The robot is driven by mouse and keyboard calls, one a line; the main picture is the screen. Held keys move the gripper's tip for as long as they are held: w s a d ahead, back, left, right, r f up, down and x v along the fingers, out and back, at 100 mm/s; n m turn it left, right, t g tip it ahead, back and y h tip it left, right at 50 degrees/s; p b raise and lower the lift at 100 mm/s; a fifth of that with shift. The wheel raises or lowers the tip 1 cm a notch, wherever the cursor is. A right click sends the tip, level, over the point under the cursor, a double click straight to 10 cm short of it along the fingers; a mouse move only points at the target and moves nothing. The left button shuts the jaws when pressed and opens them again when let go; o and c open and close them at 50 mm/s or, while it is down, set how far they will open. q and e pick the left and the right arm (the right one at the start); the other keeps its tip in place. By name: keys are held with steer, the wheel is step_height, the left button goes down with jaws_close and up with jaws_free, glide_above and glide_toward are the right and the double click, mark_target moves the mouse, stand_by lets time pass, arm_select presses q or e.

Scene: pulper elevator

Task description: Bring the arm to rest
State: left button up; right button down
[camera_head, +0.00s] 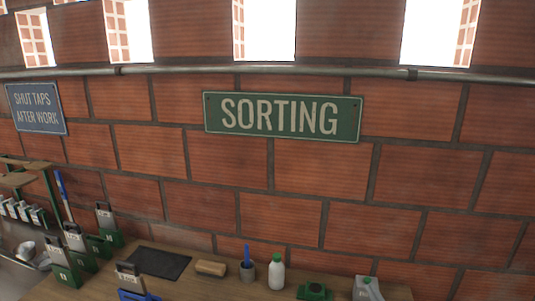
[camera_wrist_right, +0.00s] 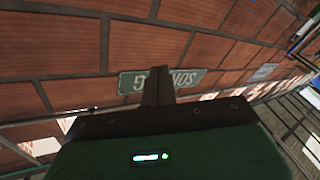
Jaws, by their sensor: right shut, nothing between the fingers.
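My right gripper shows in the right wrist view (camera_wrist_right: 158,70). Its two dark fingers are together, with nothing seen between them. They point at the brick wall and cover part of the green SORTING sign (camera_wrist_right: 190,79). The green gripper body with a small lit indicator fills the bottom of that view. I cannot make out either gripper clearly in the head view, and my left gripper is not seen.
A wooden bench (camera_head: 215,287) runs along the brick wall (camera_head: 300,215). On it are a dark mat (camera_head: 158,263), a brush (camera_head: 211,268), a grey cup (camera_head: 247,271), a white bottle (camera_head: 276,272), a grey jug (camera_head: 367,288) and several green-based holders at left.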

steer(key=s+d+f+m+g+h, duration=0.1)
steer(key=s+f+m+g+h, duration=0.35)
steer(key=s, duration=0.25)
steer(key=s+d+f+m+g+h, duration=0.25)
steer(key=s+f+m+h, duration=0.2)
steer(key=s, duration=0.35)
steer(key=s+a+f+n+g+y, duration=0.15)
steer(key=s+a+g, duration=0.25)
steer(key=s, duration=0.5)
steer(key=s+a+f+n+g+y, duration=0.1)
steer(key=s+a+f+g+y, duration=0.25)
steer(key=s, duration=0.55)
step_height(320, 180, down, 33)
steer(key=s+g+b, duration=0.1)
steer(key=g+b, duration=0.1)
steer(key=s+d+f+g+b, duration=0.1)
steer(key=s+d+f+b, duration=0.1)
steer(key=s+f, duration=1.7)
step_height(320, 180, down, 3)
steer(key=shift+d+n, duration=0.35)
steer(key=shift+d, duration=0.3)
